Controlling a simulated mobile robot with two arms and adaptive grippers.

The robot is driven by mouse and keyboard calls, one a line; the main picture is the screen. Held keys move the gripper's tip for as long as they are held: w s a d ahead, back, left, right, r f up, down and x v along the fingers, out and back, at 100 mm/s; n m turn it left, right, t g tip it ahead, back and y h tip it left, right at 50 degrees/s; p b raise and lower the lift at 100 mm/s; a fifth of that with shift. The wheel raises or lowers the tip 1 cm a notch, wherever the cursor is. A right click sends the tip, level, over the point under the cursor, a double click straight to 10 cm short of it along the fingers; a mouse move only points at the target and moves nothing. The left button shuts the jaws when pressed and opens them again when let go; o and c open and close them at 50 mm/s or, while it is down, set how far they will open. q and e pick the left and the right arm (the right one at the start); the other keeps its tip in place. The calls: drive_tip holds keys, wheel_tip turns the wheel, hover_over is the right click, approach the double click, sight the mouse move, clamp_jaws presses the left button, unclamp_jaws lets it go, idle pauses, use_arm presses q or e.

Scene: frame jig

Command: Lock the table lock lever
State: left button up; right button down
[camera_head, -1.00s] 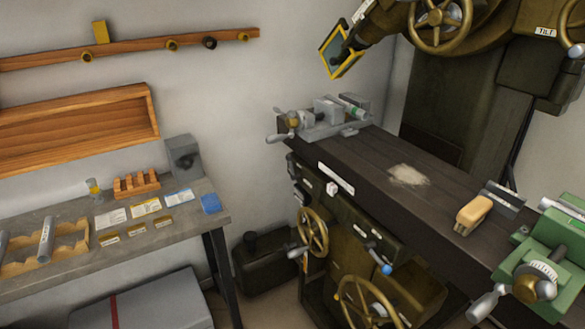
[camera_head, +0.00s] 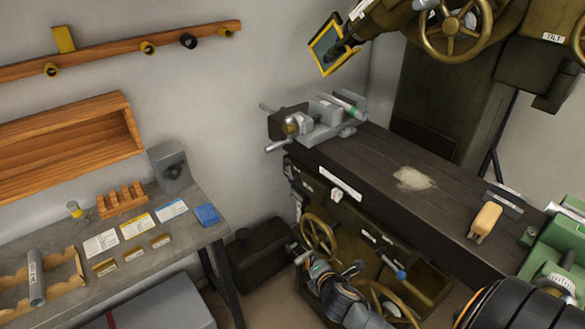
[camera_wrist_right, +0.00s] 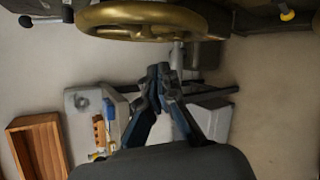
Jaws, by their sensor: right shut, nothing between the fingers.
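A lever with a blue tip (camera_head: 399,274) sticks out from the front of the milling machine below its table (camera_head: 440,205); I cannot tell if it is the table lock lever. A white knob (camera_head: 336,194) sits on the front below the table edge. My right gripper (camera_head: 318,268) is low in front of the machine, by the smaller brass handwheel (camera_head: 319,232), left of the blue-tipped lever and apart from it. In the right wrist view my right gripper (camera_wrist_right: 165,78) is shut and empty, with a brass handwheel (camera_wrist_right: 150,21) beyond it. My left gripper is out of view.
A grey vise (camera_head: 318,122) and a green device (camera_head: 560,252) stand on the table ends. A brush (camera_head: 485,221) lies on the table. A larger handwheel (camera_head: 400,305) is partly hidden by my arm. A workbench (camera_head: 190,240) stands at left.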

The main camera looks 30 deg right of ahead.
wheel_tip(320, 180, up, 11)
drive_tip(key=w+n+t+h, duration=0.1)
drive_tip(key=w+n+t, duration=0.1)
drive_tip(key=w+n, duration=0.1)
drive_tip(key=n+t+y, duration=0.1)
drive_tip(key=n+t, duration=0.2)
drive_tip(key=n, duration=0.7)
approach(289, 169)
drive_tip(key=b+x, duration=0.4)
drive_tip(key=x, duration=0.3)
drive_tip(key=shift+f, duration=0.1)
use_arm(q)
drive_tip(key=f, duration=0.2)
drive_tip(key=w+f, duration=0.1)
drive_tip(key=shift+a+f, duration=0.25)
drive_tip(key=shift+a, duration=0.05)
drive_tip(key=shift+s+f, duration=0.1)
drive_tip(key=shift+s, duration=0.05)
use_arm(e)
drive_tip(key=shift+w, duration=0.1)
